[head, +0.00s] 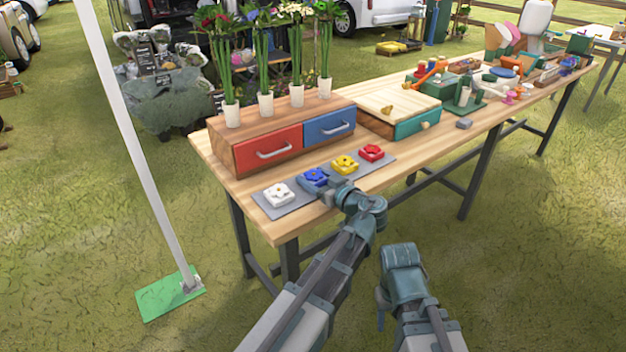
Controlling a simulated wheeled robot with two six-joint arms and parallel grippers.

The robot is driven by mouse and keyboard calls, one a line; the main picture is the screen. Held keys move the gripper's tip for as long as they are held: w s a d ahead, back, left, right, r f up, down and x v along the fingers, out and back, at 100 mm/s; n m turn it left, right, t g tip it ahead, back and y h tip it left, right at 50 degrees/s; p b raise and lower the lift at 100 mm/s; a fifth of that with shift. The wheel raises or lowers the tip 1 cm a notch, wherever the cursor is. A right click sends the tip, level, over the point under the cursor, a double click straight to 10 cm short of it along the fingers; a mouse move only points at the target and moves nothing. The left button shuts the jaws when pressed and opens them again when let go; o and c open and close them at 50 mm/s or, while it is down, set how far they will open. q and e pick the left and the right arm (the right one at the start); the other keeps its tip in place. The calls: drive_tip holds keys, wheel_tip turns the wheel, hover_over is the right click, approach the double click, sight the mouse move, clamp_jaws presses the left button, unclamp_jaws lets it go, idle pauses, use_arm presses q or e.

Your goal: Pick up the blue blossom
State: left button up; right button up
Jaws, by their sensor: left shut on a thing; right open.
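The blue blossom (316,176) sits at the front of the wooden table, second from the left in a row of blossoms on a grey mat (268,205). My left gripper (324,187) reaches in from the front right and is shut on the blue blossom. Its fingers are small and partly merge with the blossom, so whether the blossom is lifted off the mat cannot be told. My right gripper (381,308) is open and empty, hanging low in front of the table, apart from everything.
A white blossom (278,194), a yellow blossom (345,164) and a red blossom (371,152) share the mat. Behind them stands a drawer unit with a red drawer (268,149) and a blue drawer (329,126). Flowers in white vases (266,104) stand on it.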

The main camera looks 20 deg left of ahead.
sight(314, 177)
use_arm(q)
drive_tip(key=c, duration=0.6)
drive_tip(key=shift+r, duration=0.1)
wheel_tip(314, 177, up, 10)
drive_tip(key=p, duration=1)
